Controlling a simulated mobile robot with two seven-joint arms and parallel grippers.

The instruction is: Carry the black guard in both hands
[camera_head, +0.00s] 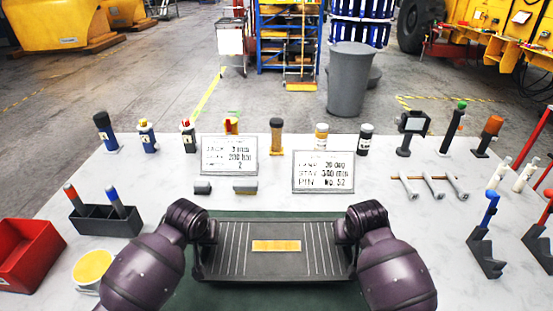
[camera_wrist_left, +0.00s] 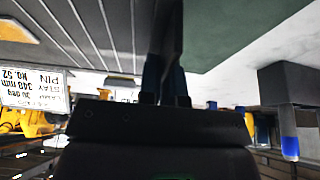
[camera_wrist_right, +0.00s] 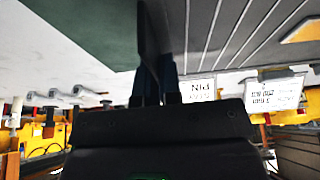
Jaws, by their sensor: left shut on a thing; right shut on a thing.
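The black guard (camera_head: 228,263) is a wide dark panel with pale ribs and a yellow-orange label in its middle. It lies level across the front of the head view, over the green mat (camera_head: 270,298). I cannot tell whether a gap separates them. My left gripper (camera_head: 207,236) is shut on its left end and my right gripper (camera_head: 348,236) on its right end. The left fingers (camera_wrist_left: 165,82) and right fingers (camera_wrist_right: 157,82) show at the guard's edges in the wrist views. The fingertips are mostly hidden.
Two white sign cards (camera_head: 229,156) (camera_head: 323,172) stand behind the guard. A pen holder (camera_head: 104,221), a yellow-topped cup (camera_head: 92,268) and a red bin (camera_head: 26,255) are at left.

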